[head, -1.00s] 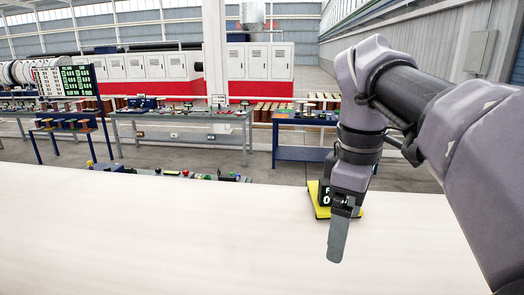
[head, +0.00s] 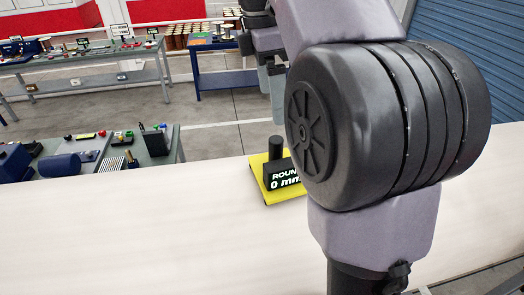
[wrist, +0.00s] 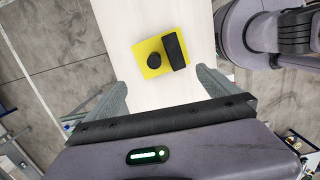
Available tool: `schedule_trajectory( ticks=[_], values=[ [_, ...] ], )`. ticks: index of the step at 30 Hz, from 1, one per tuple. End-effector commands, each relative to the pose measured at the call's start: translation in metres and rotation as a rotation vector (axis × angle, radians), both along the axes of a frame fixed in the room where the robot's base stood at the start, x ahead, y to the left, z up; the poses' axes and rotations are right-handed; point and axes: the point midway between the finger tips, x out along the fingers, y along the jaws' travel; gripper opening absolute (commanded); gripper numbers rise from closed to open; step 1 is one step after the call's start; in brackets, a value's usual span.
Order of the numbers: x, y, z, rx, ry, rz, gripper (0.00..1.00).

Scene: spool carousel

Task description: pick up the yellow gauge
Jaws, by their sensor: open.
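The yellow gauge (head: 282,193) stands on the pale tabletop, near its far edge. It has a flat yellow base with an upright black cylinder and a black box whose display reads "ROUN" and "0 mm", partly cut off by my arm. In the wrist view the gauge (wrist: 145,47) is seen from above, beyond the fingertips and roughly between their lines. My gripper (wrist: 161,77) is open and empty, apart from the gauge. In the head view my gripper (head: 273,88) shows partly behind my arm, above and beyond the gauge.
The pale tabletop (head: 130,225) is clear around the gauge. Beyond its far edge on the left, a lower bench (head: 160,147) holds tools and small parts. A blue bench (head: 220,80) stands farther back. A blue shutter wall (head: 460,50) is at the right.

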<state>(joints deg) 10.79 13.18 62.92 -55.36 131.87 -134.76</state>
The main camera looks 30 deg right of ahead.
Motion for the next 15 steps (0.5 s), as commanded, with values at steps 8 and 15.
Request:
schedule_trajectory(
  ticks=[8,15],
  values=[
    [-0.004,-0.007,-0.073,-0.001,0.001,0.001,1.00],
    [-0.005,-0.013,-0.119,0.000,0.000,-0.001,1.00]
  ],
)
